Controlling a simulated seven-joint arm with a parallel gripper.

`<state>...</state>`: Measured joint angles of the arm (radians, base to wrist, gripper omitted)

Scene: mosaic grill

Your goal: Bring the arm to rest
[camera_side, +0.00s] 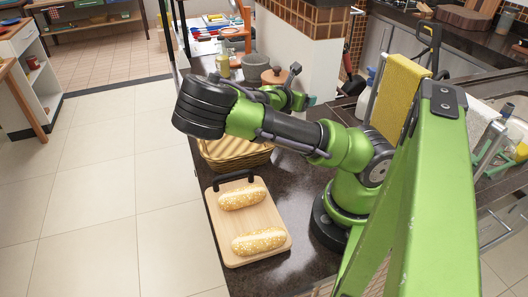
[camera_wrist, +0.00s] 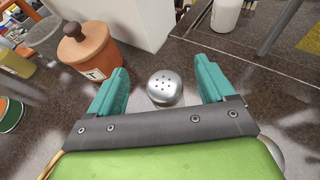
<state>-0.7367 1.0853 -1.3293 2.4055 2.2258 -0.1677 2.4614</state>
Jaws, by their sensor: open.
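My gripper (camera_side: 306,101) is over the dark counter in the side view, partly hidden behind my arm. In the wrist view my gripper (camera_wrist: 162,68) has its two teal fingers spread wide apart. A shaker (camera_wrist: 165,87) with a round, holed metal top shows between the fingers in that view, with a gap on each side. No contact with it is visible, and I cannot tell how far it is from the fingertips. The fingers hold nothing.
A terracotta pot (camera_wrist: 88,50) with a lid stands close left of the fingers. A wooden board (camera_side: 222,229) with two seeded rolls (camera_side: 242,197) and a wicker basket (camera_side: 236,155) are on the counter. A white bottle (camera_wrist: 226,15) stands farther back. A white wall block (camera_side: 302,58) rises behind.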

